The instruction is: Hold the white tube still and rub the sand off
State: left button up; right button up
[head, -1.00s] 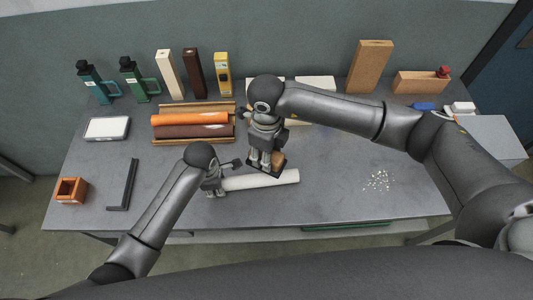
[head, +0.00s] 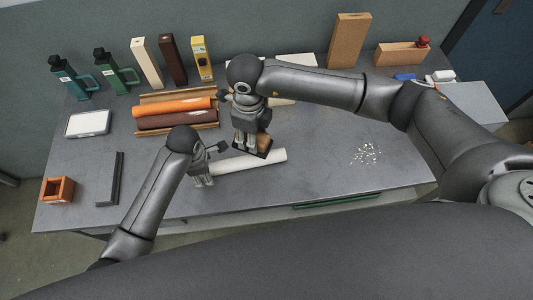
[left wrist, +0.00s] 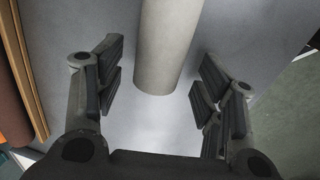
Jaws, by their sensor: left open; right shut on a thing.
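The white tube (head: 262,160) lies on the table in front of my arms in the head view. Its near end (left wrist: 165,70) shows in the left wrist view between the fingers of my left gripper (left wrist: 160,90), which is open with a gap on both sides. In the head view my left gripper (head: 208,163) is at the tube's left end. My right gripper (head: 248,140) is shut on a tan block with a dark base (head: 264,146), just over the tube's middle. I cannot tell whether the block touches the tube. No sand is discernible on the tube.
Pale crumbs (head: 367,154) lie on the table at right. Orange and brown rolls (head: 175,112) sit in a wooden rack behind my left gripper. A dark angle bar (head: 116,178) and an orange box (head: 58,190) are at left. Bottles and blocks line the back.

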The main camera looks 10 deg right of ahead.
pick_arm(q)
notch_tip(320, 180, up, 11)
jog(key=s, duration=0.1)
jog(key=shift+s+f, duration=0.15)
jog(key=shift+s, duration=0.1)
